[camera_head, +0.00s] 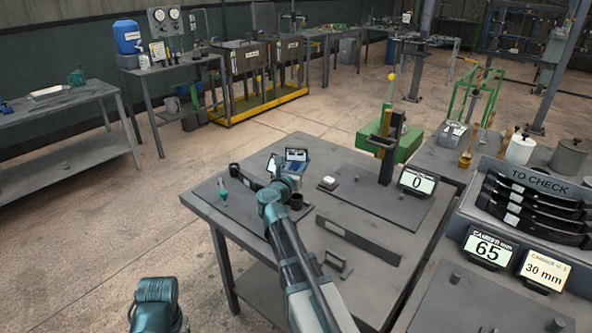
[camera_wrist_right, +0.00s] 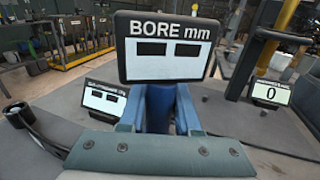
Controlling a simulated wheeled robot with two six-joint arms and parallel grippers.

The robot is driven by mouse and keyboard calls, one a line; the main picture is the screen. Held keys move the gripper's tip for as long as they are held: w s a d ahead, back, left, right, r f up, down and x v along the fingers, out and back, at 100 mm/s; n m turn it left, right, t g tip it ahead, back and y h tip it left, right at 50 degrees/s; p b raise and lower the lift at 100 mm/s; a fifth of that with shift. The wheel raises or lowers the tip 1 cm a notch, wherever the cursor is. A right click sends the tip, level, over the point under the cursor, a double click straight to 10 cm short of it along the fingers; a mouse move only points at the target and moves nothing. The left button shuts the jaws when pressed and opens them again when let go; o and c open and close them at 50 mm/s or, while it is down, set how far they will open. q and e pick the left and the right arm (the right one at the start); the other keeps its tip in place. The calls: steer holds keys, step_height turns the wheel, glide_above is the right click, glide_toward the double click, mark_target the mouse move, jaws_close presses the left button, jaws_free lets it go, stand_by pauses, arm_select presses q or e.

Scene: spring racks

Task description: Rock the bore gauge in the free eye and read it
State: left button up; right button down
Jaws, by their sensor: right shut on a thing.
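My right gripper (camera_wrist_right: 159,120) is shut on the blue body of the bore gauge (camera_wrist_right: 161,105). The gauge's screen, headed BORE mm, shows two dark bars and no number. In the head view the gauge (camera_head: 297,156) stands over the near table, just beyond my right gripper (camera_head: 283,180). A dark leaf with a round eye (camera_wrist_right: 19,113) lies left of the gripper. It also shows in the head view (camera_head: 235,170), running behind my arm. The gauge's lower end is hidden, so I cannot tell whether it is in an eye. My left gripper is out of view; only part of my left arm shows.
A second screen (camera_wrist_right: 104,98) stands left of the gauge. A black cup-like piece (camera_head: 297,201) and a flat bar (camera_head: 357,240) are on the table. A green press (camera_head: 390,145) with a 0 display (camera_head: 417,181) stands right. A TO CHECK rack (camera_head: 533,186) holds dark leaves.

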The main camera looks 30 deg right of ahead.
steer(key=shift+r+p, duration=2)
